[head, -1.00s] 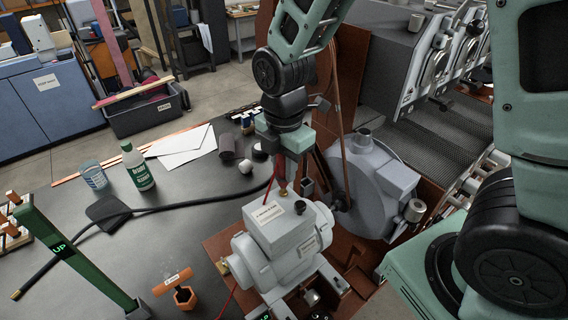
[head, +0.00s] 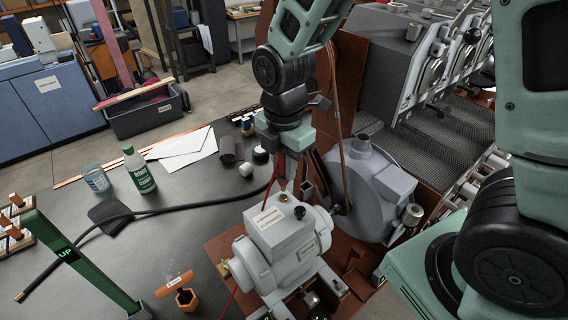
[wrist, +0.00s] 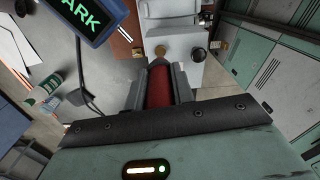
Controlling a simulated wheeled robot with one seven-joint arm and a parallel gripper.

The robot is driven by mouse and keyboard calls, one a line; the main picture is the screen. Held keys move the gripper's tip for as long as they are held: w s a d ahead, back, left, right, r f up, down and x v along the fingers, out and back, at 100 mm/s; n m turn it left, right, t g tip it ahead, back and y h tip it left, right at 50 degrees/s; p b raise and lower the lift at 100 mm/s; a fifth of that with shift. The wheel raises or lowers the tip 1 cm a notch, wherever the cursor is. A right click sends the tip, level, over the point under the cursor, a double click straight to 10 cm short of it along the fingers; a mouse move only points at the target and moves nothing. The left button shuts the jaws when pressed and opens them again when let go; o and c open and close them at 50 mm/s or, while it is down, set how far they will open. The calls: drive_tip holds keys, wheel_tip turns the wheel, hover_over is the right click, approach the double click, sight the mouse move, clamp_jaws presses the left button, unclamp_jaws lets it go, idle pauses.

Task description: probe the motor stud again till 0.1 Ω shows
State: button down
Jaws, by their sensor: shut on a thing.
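My gripper (head: 288,172) is shut on a red probe (wrist: 158,88), which points down toward the motor. The pale grey motor (head: 280,236) has a labelled box on top, with a small brass stud (head: 283,197) and a dark round knob (head: 300,212). In the wrist view the brass stud (wrist: 160,49) lies just beyond the probe's tip, and the dark knob (wrist: 198,54) is to its right. The probe tip looks close above the stud; I cannot tell whether they touch. No ohm reading is legible in these views.
A blue-framed display (wrist: 85,15) shows green letters "ARK", cut off by the picture edge. A green post (head: 80,262) reads "UP". A black cable (head: 190,208) crosses the dark bench. A green-white bottle (head: 139,170) and a glass (head: 96,179) stand left; the roaster is behind right.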

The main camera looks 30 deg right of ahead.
drive_tip(key=shift+r+p, duration=1.9)
drive_tip(key=shift+r, duration=0.6)
drive_tip(key=shift+f, duration=0.1)
